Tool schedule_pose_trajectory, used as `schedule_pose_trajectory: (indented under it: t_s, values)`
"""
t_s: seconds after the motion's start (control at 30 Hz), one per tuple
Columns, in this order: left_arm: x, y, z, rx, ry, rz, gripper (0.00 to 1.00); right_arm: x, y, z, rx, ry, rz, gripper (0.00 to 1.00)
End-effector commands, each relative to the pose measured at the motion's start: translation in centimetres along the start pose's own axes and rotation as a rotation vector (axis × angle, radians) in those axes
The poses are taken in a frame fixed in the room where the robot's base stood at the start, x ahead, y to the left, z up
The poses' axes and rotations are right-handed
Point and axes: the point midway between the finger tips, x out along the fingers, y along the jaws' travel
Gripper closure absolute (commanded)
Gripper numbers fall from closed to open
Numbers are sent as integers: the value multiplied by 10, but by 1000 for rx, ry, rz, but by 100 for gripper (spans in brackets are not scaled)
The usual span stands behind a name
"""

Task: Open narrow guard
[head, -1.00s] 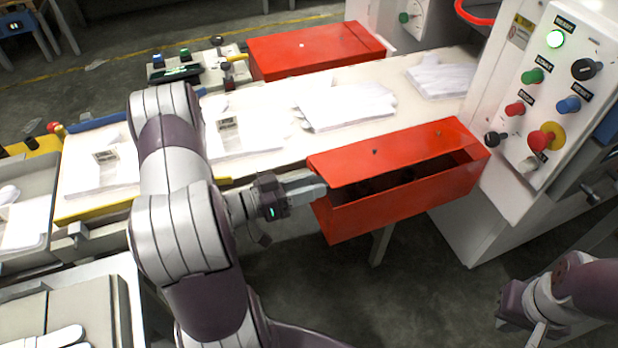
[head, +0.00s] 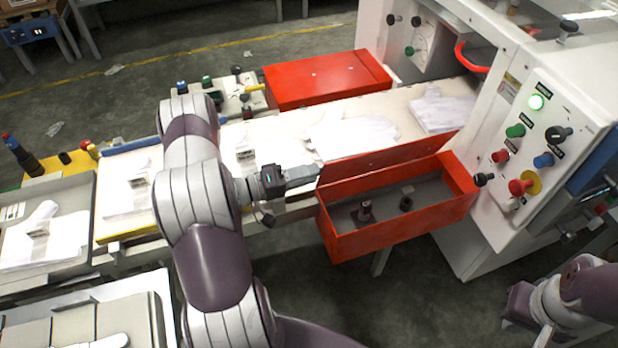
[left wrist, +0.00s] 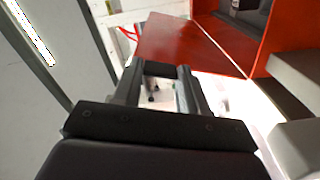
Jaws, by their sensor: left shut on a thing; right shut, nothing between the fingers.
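The narrow guard is a red box on the near side of the conveyor, with its red lid (head: 392,157) raised to stand roughly upright along the conveyor edge. The open red box (head: 372,241) shows a grey inside with two small dark fittings. My left gripper (head: 316,172) is at the lid's left end, shut on the lid. In the left wrist view the red lid (left wrist: 190,45) runs away beyond the fingertips (left wrist: 162,72); the exact contact is hard to see. Of my right arm, only links show at the lower right; its gripper is not visible.
A wider red cover (head: 325,78) lies closed across the conveyor. White gloves (head: 350,132) lie on the belt. A control panel (head: 530,150) with a lit green lamp stands at the right, close to the box. The floor in front of the box is clear.

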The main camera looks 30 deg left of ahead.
Motion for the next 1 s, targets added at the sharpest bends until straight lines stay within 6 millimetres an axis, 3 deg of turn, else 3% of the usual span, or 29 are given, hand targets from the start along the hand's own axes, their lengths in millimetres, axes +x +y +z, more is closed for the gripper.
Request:
schedule_pose_trajectory:
  t_s: [0.3, 0.87, 0.9, 0.97, 1.0]
  values:
    - [0, 1, -17, -116, 3, 1, 100, -11, 0, -1, 0, 0, 0, 100]
    - [0, -1, -20, -141, 3, 1, 100, -12, 0, -1, 0, 0, 0, 100]
    - [0, -1, -20, -141, 3, 1, 48, -12, 0, -1, 0, 0, 0, 100]
    - [0, -1, -20, -141, 2, 1, 32, -12, 0, -1, 0, 0, 0, 100]
    - [0, -1, -19, -142, 2, 0, 32, -12, 0, -1, 0, 0, 0, 100]
